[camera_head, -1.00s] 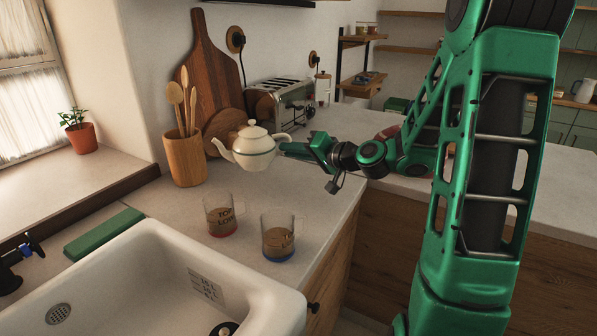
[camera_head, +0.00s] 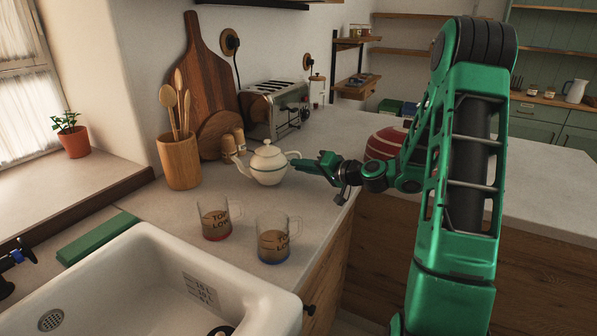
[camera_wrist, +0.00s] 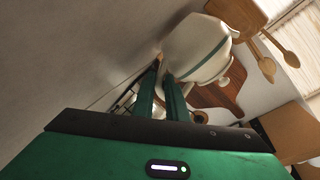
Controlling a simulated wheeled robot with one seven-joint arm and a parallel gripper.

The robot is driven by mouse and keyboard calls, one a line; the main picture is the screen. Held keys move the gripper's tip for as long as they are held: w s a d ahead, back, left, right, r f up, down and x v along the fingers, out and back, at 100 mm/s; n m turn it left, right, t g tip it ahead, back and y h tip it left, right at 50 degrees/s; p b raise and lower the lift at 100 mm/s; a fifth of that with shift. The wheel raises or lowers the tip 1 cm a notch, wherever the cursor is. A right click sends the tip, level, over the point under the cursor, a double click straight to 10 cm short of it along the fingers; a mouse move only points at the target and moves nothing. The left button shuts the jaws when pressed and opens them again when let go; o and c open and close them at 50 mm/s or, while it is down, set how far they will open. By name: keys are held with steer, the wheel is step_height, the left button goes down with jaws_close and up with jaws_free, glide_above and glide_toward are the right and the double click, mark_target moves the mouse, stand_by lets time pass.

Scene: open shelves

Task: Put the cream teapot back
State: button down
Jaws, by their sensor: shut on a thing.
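The cream teapot (camera_head: 268,164) has a dark band and a knobbed lid. In the head view it is upright at the counter, behind the two glass mugs; I cannot tell whether its base touches the surface. My gripper (camera_head: 298,162) reaches in from the right and is shut on the teapot's handle. In the wrist view the teapot (camera_wrist: 197,48) fills the top middle, just past the fingers (camera_wrist: 164,85). The handle is mostly hidden between the fingers.
Two glass mugs, with red (camera_head: 215,219) and blue (camera_head: 274,240) bases, stand in front. A utensil crock (camera_head: 179,162), small wooden shakers (camera_head: 229,146) and a toaster (camera_head: 272,112) stand behind. The white sink (camera_head: 150,270) is at front left.

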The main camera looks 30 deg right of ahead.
steer(key=shift+f, duration=0.45)
steer(key=c, duration=1.7)
jaws_free()
steer(key=shift+f, duration=0.15)
steer(key=shift+c, duration=0.2)
steer(key=v, duration=1.2)
